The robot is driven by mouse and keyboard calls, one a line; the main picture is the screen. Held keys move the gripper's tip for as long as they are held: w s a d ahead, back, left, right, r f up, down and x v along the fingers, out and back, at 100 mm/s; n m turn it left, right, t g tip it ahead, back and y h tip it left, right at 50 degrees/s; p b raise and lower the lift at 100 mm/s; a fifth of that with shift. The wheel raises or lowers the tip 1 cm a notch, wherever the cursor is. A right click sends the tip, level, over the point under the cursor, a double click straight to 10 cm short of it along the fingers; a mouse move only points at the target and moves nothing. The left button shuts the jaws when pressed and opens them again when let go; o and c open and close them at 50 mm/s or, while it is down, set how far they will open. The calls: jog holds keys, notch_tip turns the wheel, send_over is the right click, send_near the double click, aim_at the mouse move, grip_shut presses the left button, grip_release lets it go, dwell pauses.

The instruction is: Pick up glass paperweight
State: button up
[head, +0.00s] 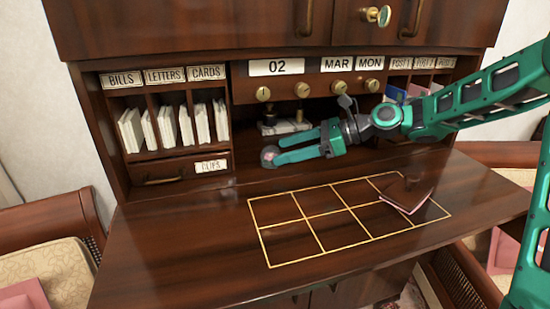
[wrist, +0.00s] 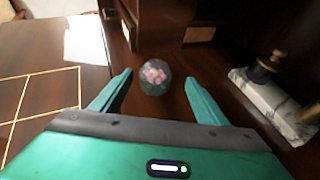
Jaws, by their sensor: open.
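The glass paperweight (wrist: 155,77) is a clear rounded piece with a pink flower inside. It stands on the dark wooden desk and shows in the wrist view between and just beyond my fingertips. In the head view the paperweight (head: 269,156) is small, at the left end of my gripper. My gripper (head: 280,150) is open and reaches in from the right, low over the back of the desk. In the wrist view its fingers (wrist: 157,88) lie on either side of the paperweight, with space visible on both sides.
A pen stand with a pale stone base (wrist: 272,103) is right of my gripper in the wrist view. Letter slots (head: 165,120) stand at the back left. A brown folded item (head: 407,194) lies on the desk's yellow grid (head: 330,249). The front desk surface is otherwise clear.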

aim_at(271, 154)
jog(key=x, duration=0.5)
jog(key=shift+s+a, duration=0.1)
jog(key=shift+s, duration=0.1)
jog(key=shift+r, duration=0.1)
jog(key=c, duration=1.4)
jog(key=shift+o, duration=0.2)
